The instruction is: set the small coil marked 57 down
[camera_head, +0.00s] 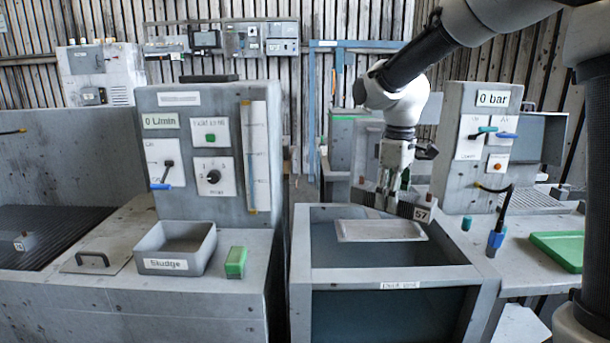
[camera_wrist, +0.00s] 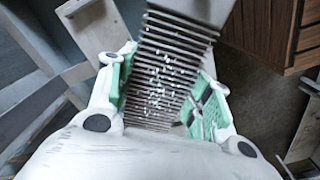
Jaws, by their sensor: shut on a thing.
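The small coil (camera_head: 421,214), a grey finned block with a white label reading 57 on its end, hangs in my gripper (camera_head: 394,188) above the back right of an open-topped basin (camera_head: 300,245). In the wrist view the coil (camera_wrist: 172,52) shows as parallel metal fins with pale specks, between the green-padded fingers of my gripper (camera_wrist: 163,95). The fingers are shut on it. A pale flat tray or plate (camera_head: 380,231) lies at the basin's top, just below and in front of the coil. I cannot tell whether they touch.
A control panel reading 0 bar (camera_head: 475,140) stands to the right, with a blue-tipped hose nozzle (camera_head: 495,240) and a green tray (camera_head: 562,250). A sludge bin (camera_head: 176,247) and a green block (camera_head: 236,262) sit on the left counter.

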